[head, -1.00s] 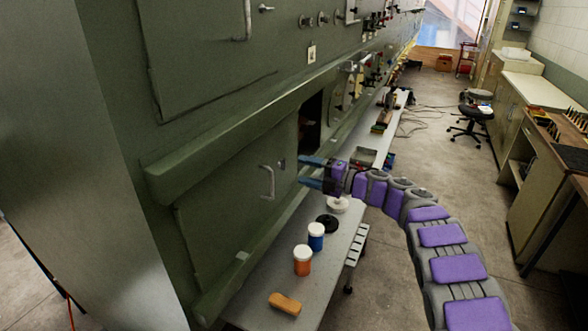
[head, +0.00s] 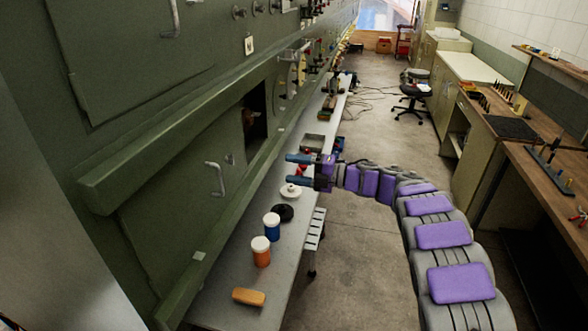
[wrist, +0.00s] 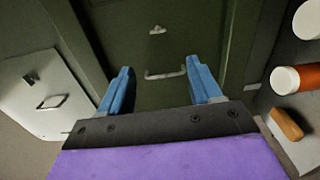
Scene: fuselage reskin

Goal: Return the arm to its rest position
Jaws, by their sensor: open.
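My arm with purple pads reaches in from the lower right in the head view. My gripper (head: 302,172) has two blue fingers spread apart with nothing between them. It points left toward the green fuselage panel, above the far side of the narrow table. In the wrist view the blue fingers of my gripper (wrist: 162,88) stand wide apart. A green door with a metal handle (wrist: 165,73) lies beyond them, apart from the fingers. The same handle (head: 214,180) shows left of my gripper in the head view.
The narrow table (head: 228,308) holds an orange bottle (head: 261,253), a blue bottle (head: 272,229), a black disc (head: 283,213), a white round item (head: 290,191) and an orange-brown block (head: 249,297). A workbench (head: 545,165) lines the right.

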